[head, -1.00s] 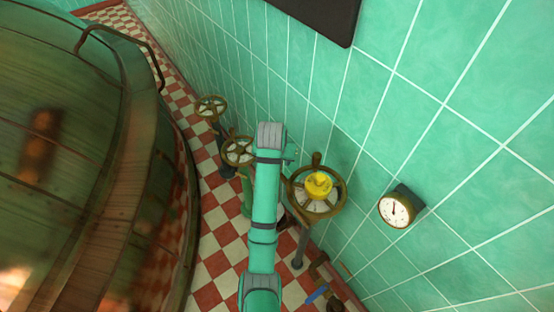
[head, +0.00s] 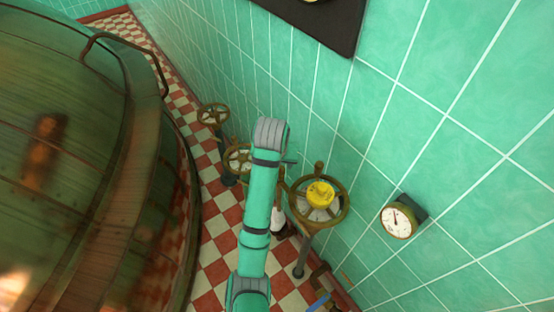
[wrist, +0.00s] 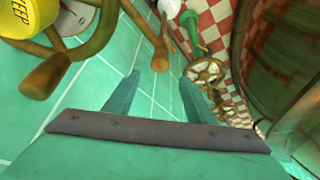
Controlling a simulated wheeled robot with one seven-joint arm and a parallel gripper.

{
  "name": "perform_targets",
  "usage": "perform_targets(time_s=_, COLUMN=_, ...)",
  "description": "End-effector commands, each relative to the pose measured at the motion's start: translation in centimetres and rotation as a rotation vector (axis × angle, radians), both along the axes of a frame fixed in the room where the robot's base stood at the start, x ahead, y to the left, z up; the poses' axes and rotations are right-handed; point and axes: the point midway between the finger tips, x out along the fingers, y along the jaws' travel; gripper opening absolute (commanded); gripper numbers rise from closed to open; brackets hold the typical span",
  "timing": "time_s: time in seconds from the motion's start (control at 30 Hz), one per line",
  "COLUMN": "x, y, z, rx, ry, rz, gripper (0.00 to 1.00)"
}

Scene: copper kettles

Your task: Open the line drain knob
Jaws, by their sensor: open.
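I cannot tell which fitting is the line drain knob. A brass handwheel with a yellow lettered cap (head: 320,194) stands on a post to the right of my arm. In the wrist view that yellow cap (wrist: 30,16) and a round handle knob (wrist: 45,76) on the wheel's rim fill the upper left. My gripper (wrist: 158,92) is open and empty, with its two fingers apart before the green tiles. The wheel is to the left of the fingers. In the head view my arm hides the gripper. A blue lever (head: 319,300) shows low by the wall.
Two smaller handwheels (head: 213,114) (head: 238,159) stand farther back along the wall. A large copper kettle (head: 75,180) fills the left. A pressure gauge (head: 397,220) and a dark panel (head: 320,22) are on the tiled wall. A narrow checkered floor strip (head: 218,240) is free.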

Motion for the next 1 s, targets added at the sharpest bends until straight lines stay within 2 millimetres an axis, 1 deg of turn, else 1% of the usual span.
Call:
perform_targets(time_s=0.07, x=-0.2, y=0.3, z=0.6, rx=0.004, ry=-0.002, rz=0.002, gripper=0.50)
perform_targets(time_s=0.2, x=0.0, y=0.1, z=1.8, rx=0.000, ry=-0.017, rz=0.000, gripper=0.50)
perform_targets(time_s=0.4, x=-0.2, y=0.1, z=2.7, rx=-0.001, ry=-0.021, rz=-0.002, gripper=0.50)
perform_targets(time_s=0.73, x=-1.1, y=0.3, z=2.8, rx=0.002, ry=-0.002, rz=0.000, gripper=0.50)
perform_targets(time_s=1.0, x=-1.3, y=0.2, z=2.8, rx=0.001, ry=0.002, rz=0.000, gripper=0.50)
